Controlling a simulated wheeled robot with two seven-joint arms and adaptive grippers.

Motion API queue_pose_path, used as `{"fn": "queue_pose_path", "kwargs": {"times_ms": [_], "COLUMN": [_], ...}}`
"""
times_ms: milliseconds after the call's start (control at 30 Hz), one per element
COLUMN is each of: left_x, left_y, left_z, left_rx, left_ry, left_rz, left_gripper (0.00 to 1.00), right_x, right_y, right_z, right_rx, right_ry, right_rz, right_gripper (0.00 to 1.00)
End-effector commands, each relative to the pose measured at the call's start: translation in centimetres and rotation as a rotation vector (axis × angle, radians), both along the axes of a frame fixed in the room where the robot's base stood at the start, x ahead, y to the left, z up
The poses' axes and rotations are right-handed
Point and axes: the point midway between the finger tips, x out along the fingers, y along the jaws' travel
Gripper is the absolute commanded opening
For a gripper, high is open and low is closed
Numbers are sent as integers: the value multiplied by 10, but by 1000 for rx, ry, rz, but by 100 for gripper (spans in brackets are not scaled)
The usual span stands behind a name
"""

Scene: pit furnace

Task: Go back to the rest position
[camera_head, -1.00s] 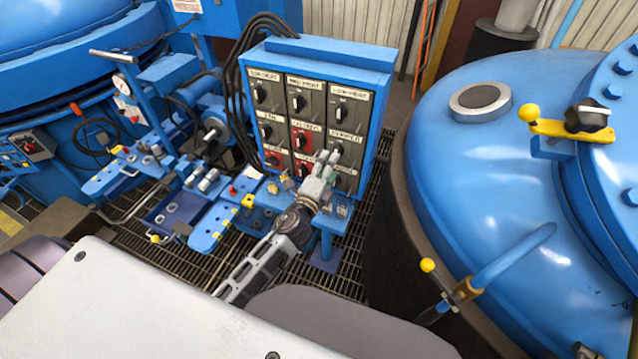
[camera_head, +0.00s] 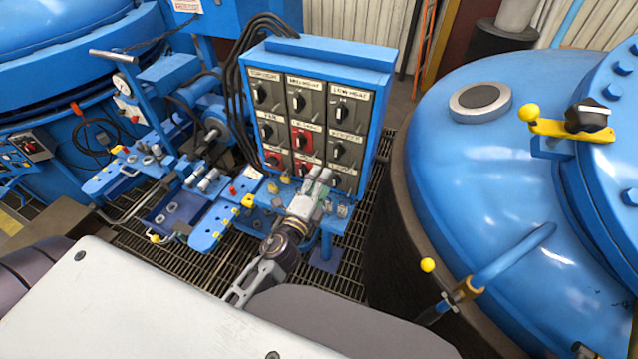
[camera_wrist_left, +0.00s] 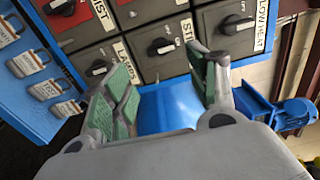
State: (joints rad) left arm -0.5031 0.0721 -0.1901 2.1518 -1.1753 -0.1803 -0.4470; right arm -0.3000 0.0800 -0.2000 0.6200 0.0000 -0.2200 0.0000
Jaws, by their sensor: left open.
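My left gripper (camera_head: 319,178) is in front of the lower part of a blue control box (camera_head: 330,52), with its arm coming up from the bottom of the head view. In the left wrist view this gripper (camera_wrist_left: 160,92) is open, its green-padded fingers wide apart with nothing between them. The box's dark switch panels and black knobs lie beyond the fingers, apart from them. The gripper hides part of the bottom row of switches in the head view. My right gripper is not in view.
A blue bench (camera_head: 213,228) with clamps and tools stands left of the box. A large blue vessel (camera_head: 490,190) with yellow-knobbed handles fills the right. Padlocks (camera_wrist_left: 30,62) hang on a blue surface at the left of the wrist view. Grating floor shows between.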

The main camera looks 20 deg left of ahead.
Motion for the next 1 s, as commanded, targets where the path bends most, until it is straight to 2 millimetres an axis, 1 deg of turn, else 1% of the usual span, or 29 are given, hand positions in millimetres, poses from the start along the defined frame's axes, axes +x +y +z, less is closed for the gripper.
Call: {"fn": "queue_pose_path", "kwargs": {"times_ms": [667,767,867,967,1000], "left_x": [-1,-1,0,0,-1], "left_y": [0,-1,-1,-2,-3], "left_z": [-2,-12,-32,-61,-76], "left_rx": [-3,-14,-42,-84,-103], "left_ry": [4,21,55,107,133], "left_rz": [0,-1,-2,-2,-1], "left_gripper": [59,59,59,59,59], "right_x": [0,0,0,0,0], "right_y": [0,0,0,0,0], "right_z": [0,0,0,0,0], "right_rx": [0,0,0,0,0], "right_ry": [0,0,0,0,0], "right_rz": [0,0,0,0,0], "right_gripper": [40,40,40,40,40]}}
